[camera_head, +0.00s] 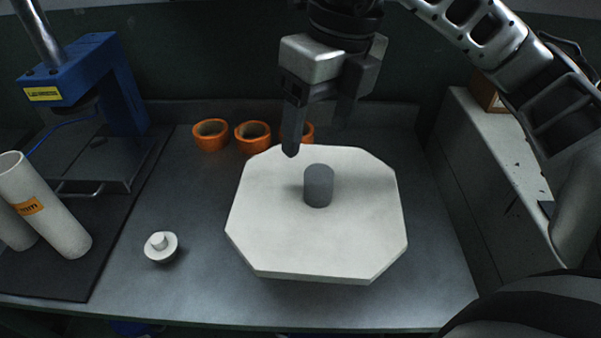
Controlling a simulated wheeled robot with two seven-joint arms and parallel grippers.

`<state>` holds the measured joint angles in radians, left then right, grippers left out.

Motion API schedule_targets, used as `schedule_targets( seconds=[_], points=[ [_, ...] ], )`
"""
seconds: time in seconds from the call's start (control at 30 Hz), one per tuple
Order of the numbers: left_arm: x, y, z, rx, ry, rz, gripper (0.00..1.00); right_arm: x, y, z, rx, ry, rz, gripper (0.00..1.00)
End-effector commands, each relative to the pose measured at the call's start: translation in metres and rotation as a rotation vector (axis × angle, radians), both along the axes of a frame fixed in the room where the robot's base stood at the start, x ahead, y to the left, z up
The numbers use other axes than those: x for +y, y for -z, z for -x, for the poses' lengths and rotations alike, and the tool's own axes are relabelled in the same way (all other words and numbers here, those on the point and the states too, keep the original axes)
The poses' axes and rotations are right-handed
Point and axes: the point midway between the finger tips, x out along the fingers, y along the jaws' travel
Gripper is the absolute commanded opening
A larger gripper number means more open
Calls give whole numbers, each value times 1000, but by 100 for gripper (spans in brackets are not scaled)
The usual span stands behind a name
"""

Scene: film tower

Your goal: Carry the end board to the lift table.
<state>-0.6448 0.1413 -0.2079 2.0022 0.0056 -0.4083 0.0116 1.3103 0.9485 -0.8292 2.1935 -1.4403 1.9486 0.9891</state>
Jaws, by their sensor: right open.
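The end board (280,225) is a white, eight-sided slab with a grey upright peg (318,187) at its middle. It sits over the grey bench, right of centre, and its front edge shows a dark shadow beneath. My right gripper (315,142) points down above the board's back part, behind the peg. Its fingers are apart and hold nothing, and I see no contact with the peg. My left gripper is out of view. I cannot make out for sure which thing is the lift table.
Orange rolls (252,136) stand behind the board. A small white knobbed piece (161,246) lies left of it. A blue press-like device (92,85) and white tubes (48,208) are at the left. A pale box-like wall (495,185) bounds the right.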

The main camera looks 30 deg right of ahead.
Motion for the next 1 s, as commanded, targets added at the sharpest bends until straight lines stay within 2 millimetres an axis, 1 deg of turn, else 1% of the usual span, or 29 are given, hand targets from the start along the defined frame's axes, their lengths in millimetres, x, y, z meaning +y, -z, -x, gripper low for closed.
schedule_targets(
  seconds=[0.03,0.07,0.17,0.37,0.4,0.43,0.6,0.7,0.87,1.0],
  points=[
    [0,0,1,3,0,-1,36,-10,-6,-2,-25,29,39,68],
    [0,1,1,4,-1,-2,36,-13,-7,-3,-32,43,57,68],
    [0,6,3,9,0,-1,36,-19,1,-5,-41,63,81,68],
    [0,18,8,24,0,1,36,-18,43,-10,-36,60,80,68],
    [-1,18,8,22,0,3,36,-18,51,-11,-37,60,79,68],
    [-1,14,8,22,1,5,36,-18,55,-12,-37,62,81,68],
    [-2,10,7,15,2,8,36,-17,83,-17,-38,61,79,68],
    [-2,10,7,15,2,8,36,-17,92,-19,-41,61,78,68],
    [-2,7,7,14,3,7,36,-19,101,-20,-40,61,80,68],
    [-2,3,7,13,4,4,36,-24,121,-22,-37,62,80,68]
  ],
)
